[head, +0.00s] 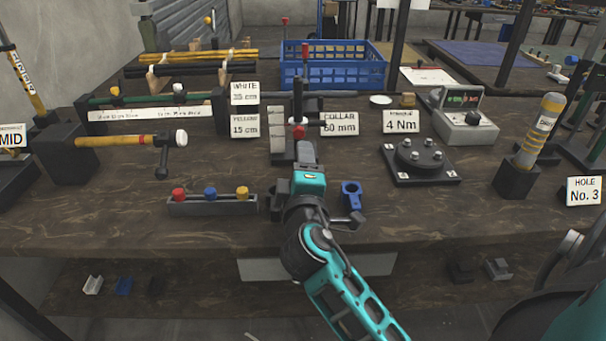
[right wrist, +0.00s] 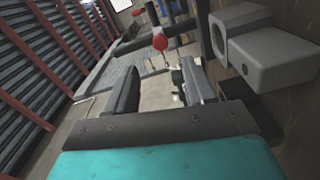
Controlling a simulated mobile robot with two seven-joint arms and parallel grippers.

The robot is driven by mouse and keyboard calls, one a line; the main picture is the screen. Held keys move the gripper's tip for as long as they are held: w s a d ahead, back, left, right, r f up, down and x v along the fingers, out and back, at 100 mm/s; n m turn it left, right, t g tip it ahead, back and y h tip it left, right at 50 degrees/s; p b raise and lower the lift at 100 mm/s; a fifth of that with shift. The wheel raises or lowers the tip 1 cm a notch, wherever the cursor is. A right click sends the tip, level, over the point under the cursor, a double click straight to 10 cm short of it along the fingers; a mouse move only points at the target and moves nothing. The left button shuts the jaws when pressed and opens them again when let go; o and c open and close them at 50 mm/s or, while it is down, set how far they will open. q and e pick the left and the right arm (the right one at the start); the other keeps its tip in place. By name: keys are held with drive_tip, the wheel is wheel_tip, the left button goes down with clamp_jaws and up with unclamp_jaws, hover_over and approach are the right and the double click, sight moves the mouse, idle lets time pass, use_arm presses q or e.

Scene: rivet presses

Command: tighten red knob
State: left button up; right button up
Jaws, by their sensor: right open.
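A small red knob (head: 298,131) sits low on the dark upright press at the middle of the bench. In the right wrist view a rounded red knob (right wrist: 160,42) on a thin stem shows beyond the fingertips. My right gripper (head: 305,150) is just in front of the press in the head view, and its body hides the press's lower front. In the right wrist view the right gripper (right wrist: 158,80) is open, with two dark fingers apart and nothing between them. The knob looks ahead of the fingers; contact cannot be made out. My left gripper is not in view.
A rack (head: 213,205) with red, blue and yellow caps stands left of my arm, and a blue part (head: 351,195) right of it. A round bolted fixture (head: 421,158) is farther right. A grey block (right wrist: 265,50) stands close right of the fingers in the wrist view.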

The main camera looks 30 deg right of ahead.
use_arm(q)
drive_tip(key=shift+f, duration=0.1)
use_arm(e)
drive_tip(key=shift+v, duration=1.75)
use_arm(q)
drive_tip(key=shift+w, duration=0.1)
